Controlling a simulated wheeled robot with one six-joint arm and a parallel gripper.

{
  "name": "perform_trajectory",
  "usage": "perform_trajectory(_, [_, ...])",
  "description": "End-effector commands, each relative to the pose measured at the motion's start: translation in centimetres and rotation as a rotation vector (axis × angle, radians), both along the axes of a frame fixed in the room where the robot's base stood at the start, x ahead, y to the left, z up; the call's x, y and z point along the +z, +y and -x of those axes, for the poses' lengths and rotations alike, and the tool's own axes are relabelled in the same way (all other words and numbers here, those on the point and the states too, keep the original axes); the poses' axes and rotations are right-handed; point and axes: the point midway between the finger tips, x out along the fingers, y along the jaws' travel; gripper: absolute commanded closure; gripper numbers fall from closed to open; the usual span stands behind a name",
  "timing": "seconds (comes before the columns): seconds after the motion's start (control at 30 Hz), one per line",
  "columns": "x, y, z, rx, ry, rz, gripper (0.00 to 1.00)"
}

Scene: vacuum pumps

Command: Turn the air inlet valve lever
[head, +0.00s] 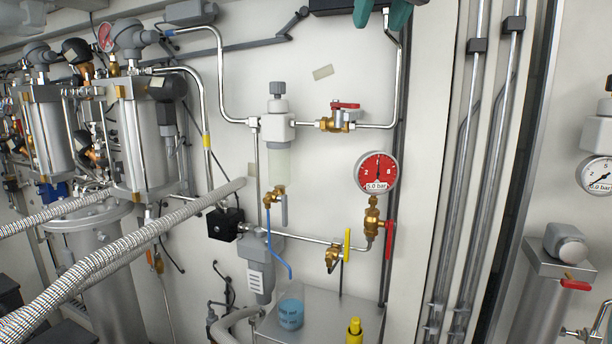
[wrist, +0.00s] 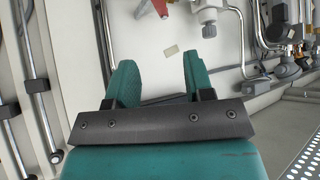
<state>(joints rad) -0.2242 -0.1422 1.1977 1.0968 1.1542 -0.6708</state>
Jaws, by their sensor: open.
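Several lever valves are on the white wall panel; no label shows which is the air inlet valve. A brass valve (head: 335,124) on the upper pipe has a red lever (head: 345,105) lying level. A red lever (head: 389,239) stands upright beside the brass fitting under the gauge. A yellow lever (head: 347,246) is upright on a lower valve. My gripper (head: 381,14) has green fingers at the top edge, above the upper valve, partly cut off. In the wrist view my gripper (wrist: 160,62) is open and empty, and a red part (wrist: 160,7) is at the top edge.
A round red gauge (head: 376,173) sits right of the filter (head: 278,150). Corrugated hoses (head: 130,255) cross at left before metal cylinders. Vertical conduits (head: 470,170) run at right. A beaker with blue liquid (head: 291,312) is below. Wall near the tape piece (head: 323,72) is clear.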

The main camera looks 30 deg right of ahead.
Motion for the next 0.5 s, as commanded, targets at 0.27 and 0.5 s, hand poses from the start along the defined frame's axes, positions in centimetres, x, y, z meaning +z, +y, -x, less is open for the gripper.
perform_trajectory(0.27, [-3.4, 0.9, -0.6, 0.058, 0.047, 0.062, 0.52])
perform_trajectory(0.5, [-8.0, 2.2, -2.0, 0.14, 0.098, 0.129, 0.52])
